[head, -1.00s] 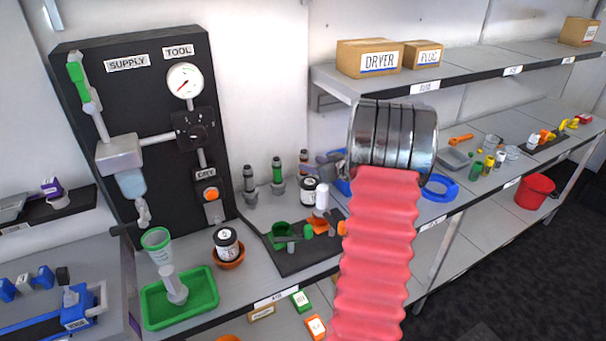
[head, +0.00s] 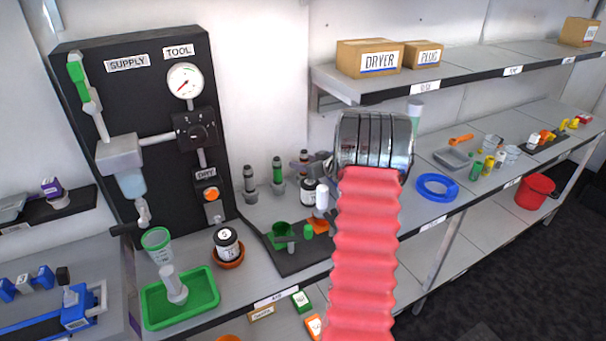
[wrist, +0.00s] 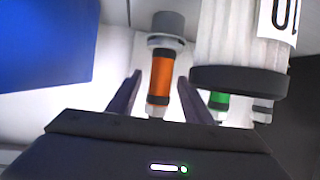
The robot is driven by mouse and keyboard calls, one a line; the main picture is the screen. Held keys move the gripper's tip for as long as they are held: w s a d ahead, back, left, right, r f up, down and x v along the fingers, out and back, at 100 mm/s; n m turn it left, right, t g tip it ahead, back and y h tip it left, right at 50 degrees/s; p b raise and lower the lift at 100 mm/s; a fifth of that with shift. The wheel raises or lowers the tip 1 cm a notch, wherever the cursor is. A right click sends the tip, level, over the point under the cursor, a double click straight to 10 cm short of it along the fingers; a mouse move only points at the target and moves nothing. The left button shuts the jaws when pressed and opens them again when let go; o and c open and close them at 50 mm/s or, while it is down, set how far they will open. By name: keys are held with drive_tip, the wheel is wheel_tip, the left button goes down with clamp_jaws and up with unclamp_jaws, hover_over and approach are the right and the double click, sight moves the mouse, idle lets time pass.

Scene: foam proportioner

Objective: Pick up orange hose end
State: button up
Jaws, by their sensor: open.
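The orange hose end (wrist: 160,78) stands in the wrist view, an orange cylinder with dark bands and a grey fitting at its top in the picture. My gripper (wrist: 158,76) is open, with one dark finger on each side of it and a visible gap to each. I cannot tell how deep it sits between the fingers. The green hose end (wrist: 220,104) and the grey hose end (wrist: 262,110) show to the right. In the head view, the green hose end (head: 277,172) and grey hose end (head: 249,180) stand against the wall; my gripper is hidden there behind my arm.
A large whitish cylinder with a black rim (wrist: 238,80) is close to the right finger. A blue surface (wrist: 45,45) fills the upper left of the wrist view. In the head view, a black-and-white jar (head: 309,190) and a dark tray (head: 290,262) stand near the hose ends.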

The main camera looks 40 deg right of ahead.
drive_tip(key=shift+c, duration=0.7)
clamp_jaws()
